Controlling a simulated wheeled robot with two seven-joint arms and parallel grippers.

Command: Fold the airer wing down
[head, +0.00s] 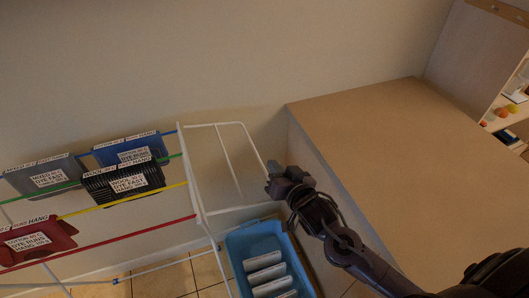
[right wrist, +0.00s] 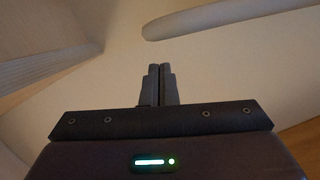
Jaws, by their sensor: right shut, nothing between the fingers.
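The airer (head: 195,170) is a white frame with blue, green, yellow and red rails at the left of the head view. Its wing (head: 213,124), a white tube frame with a middle bar, sticks out from the airer's right end toward the counter. My right gripper (head: 271,183) is at the wing's outer right edge, with its fingers shut and empty. I cannot tell whether it touches the wing. In the right wrist view the shut fingers (right wrist: 160,70) point at the wall, and a pale bar (right wrist: 230,16) crosses above them. My left gripper is out of view.
Labelled grey, blue, black and red items (head: 128,182) hang on the rails. A blue crate (head: 236,246) with white rolls stands on the tiled floor below the wing. A brown-topped counter (head: 390,150) fills the right side, close to my right arm. Shelves (head: 480,60) stand behind it.

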